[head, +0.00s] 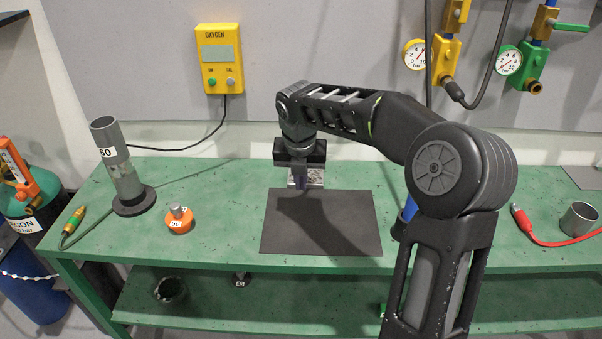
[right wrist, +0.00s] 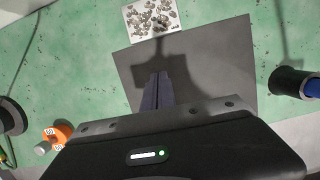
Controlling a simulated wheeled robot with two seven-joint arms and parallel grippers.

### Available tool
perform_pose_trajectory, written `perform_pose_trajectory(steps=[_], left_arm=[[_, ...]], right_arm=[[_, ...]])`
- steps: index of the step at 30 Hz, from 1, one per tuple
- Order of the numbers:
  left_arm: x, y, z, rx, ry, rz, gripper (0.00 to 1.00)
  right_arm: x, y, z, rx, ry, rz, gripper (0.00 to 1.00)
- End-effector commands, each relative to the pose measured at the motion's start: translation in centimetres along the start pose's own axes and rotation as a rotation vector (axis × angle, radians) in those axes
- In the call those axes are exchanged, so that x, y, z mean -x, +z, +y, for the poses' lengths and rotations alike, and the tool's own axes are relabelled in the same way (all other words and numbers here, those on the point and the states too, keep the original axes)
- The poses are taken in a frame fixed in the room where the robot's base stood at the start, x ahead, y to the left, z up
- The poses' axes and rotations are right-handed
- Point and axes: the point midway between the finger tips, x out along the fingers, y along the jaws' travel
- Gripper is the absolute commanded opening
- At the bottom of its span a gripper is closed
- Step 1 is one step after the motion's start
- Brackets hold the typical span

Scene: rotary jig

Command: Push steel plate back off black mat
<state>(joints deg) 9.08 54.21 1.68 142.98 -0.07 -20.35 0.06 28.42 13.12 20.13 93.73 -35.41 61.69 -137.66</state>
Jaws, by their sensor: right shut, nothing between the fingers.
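The steel plate (head: 316,179) is a small, pale, speckled sheet on the green bench at the back edge of the black mat (head: 290,235). In the right wrist view the plate (right wrist: 135,20) lies beyond the mat (right wrist: 225,60), its near edge along the mat's edge; I cannot tell whether they touch. A dark patch shows on the plate there. My right gripper (head: 300,184) is shut and empty, pointing down over the mat's back part and hiding part of the plate in the head view. Its fingers (right wrist: 163,76) show over the mat. My left gripper is not in view.
A grey tube (head: 120,165) in a black base and an orange weight (head: 179,223) stand left of the mat. A blue item (head: 409,209) is partly hidden by my arm at right. Farther right are a red cable (head: 540,238) and grey cup (head: 578,219). A wall closes the back.

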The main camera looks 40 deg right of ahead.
Motion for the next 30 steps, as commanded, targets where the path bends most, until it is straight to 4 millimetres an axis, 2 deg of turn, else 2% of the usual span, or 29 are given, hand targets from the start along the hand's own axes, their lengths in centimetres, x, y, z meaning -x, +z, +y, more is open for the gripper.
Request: perform_pose_trajectory(steps=[3,9,12,16,30], left_arm=[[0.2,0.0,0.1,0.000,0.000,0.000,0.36],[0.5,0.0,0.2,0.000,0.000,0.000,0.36],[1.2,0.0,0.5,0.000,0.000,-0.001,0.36],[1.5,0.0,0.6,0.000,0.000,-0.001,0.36],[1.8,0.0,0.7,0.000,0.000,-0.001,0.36]], right_arm=[[-2.5,-0.1,-0.1,0.000,-0.002,0.005,0.00],[-6.2,0.2,-0.1,-0.001,-0.001,0.002,0.00],[-6.3,2.0,0.0,-0.003,0.001,0.001,0.00],[-6.7,3.3,0.0,-0.002,0.001,0.000,0.00],[-6.8,4.0,-0.1,-0.001,0.000,-0.001,0.00]])
